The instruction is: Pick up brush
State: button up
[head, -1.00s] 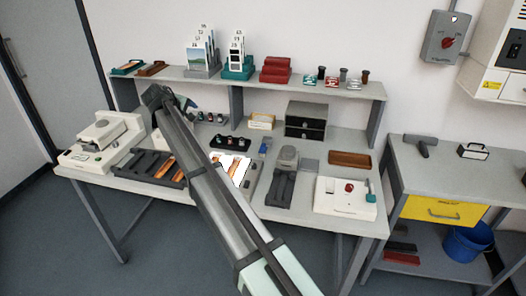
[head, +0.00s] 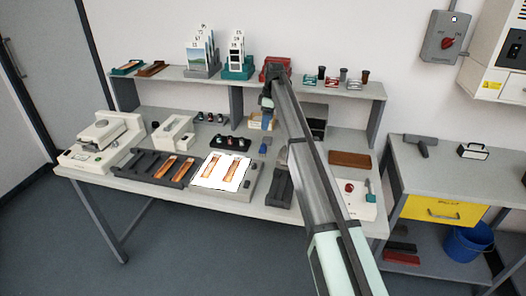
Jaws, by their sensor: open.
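A small blue item (head: 263,148), which seems to be the brush, lies on the table just right of the lit light panel (head: 222,172). It is too small to make out bristles or a handle. My gripper (head: 267,112) points down from the end of my arm, above and behind the blue item, in front of the shelf. It is apart from the item and looks empty. The fingertips are small and hard to make out.
A small wooden box (head: 257,121) is partly hidden behind my gripper. A dark drawer unit (head: 318,125) and a grey device are partly covered by my arm. A black holder with knobs (head: 230,143) stands left of the blue item. The raised shelf (head: 215,79) runs behind.

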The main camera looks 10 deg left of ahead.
aim_at(263, 145)
jog(key=f, duration=0.5)
jog(key=a+f, duration=0.1)
jog(key=f, duration=0.2)
jog(key=shift+f, duration=0.15)
jog(key=shift+s+a+f, duration=0.1)
jog(key=shift+a+f, duration=0.05)
jog(key=shift+f, duration=0.75)
jog(key=shift+s+a+f, duration=0.1)
jog(key=shift+f, duration=0.75)
jog(key=shift+s+a+f, duration=0.1)
jog(key=shift+a+f, duration=0.05)
jog(key=shift+f, duration=0.75)
jog(key=shift+c, duration=0.2)
jog(key=c, duration=1.1)
notch_tip(263, 145, up, 10)
jog(key=shift+r, duration=0.1)
